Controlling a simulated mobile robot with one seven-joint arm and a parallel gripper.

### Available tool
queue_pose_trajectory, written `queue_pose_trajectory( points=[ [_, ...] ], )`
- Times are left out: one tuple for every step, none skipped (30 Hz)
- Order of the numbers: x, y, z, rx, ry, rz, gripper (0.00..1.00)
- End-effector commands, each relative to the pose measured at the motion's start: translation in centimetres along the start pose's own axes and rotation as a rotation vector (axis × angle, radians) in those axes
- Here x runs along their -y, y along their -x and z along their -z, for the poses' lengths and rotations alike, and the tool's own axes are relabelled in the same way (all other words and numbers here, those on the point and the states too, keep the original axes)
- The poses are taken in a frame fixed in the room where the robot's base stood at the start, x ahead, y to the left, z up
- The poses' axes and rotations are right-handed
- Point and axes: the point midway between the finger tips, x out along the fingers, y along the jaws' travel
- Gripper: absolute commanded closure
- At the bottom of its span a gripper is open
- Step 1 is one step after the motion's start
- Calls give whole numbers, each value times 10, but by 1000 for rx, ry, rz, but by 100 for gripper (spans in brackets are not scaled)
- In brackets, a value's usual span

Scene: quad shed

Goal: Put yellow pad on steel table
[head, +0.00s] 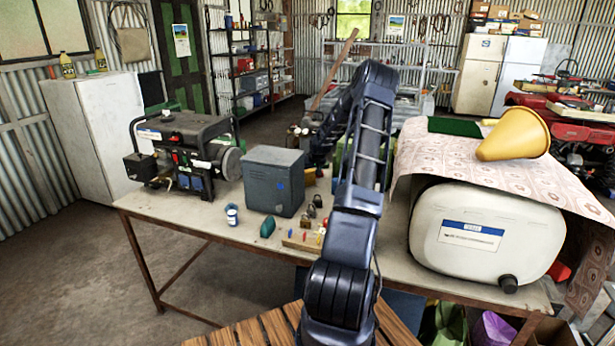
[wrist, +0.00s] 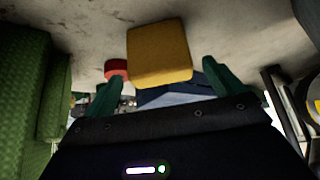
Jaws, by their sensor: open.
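The yellow pad (wrist: 160,52) is a blocky yellow piece in the wrist view, against a pale, stained surface, just beyond my fingertips. My gripper (wrist: 151,78) is open, its two green fingers apart, with the pad ahead of the gap and not clasped. In the head view my gripper is mostly hidden behind my arm; a small bit of yellow shows beside the grey-blue box and may be the pad. The long pale table (head: 185,215) on metal legs stands in front of me; I cannot tell for sure that it is the steel table.
A generator (head: 185,150), the grey-blue box (head: 274,181) and small padlocks crowd the table's left and middle. A white tank (head: 485,230) under a patterned cloth, with a yellow funnel (head: 515,135) on top, fills the right. In the wrist view a red round thing (wrist: 116,68) sits beside the pad.

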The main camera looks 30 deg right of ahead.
Motion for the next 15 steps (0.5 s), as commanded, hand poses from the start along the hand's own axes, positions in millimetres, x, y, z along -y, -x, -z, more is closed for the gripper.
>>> queue_pose_trajectory(
  points=[
    [-1, 11, 0, 0, 0, -2, 6],
    [-1, 16, 0, 0, 0, -1, 6],
    [-1, 24, 0, -1, 1, -2, 6],
    [-1, 29, 0, -1, 0, -2, 6],
    [-1, 33, 0, -1, 0, -1, 6],
    [-1, 39, 0, -1, 0, -1, 6],
    [-1, 43, 0, -1, 0, -2, 6],
    [-1, 47, 0, -1, 0, -2, 6],
    [-1, 52, 0, -1, 0, -1, 6],
    [0, 55, 0, -1, 0, -1, 6],
    [0, 57, 0, 0, 0, 0, 6],
    [0, 60, 0, 0, 1, 0, 6],
    [0, 62, 0, 1, 1, 0, 6],
    [0, 63, 0, 1, 1, 0, 6],
    [0, 65, 0, 1, 1, 0, 6]
  ],
)
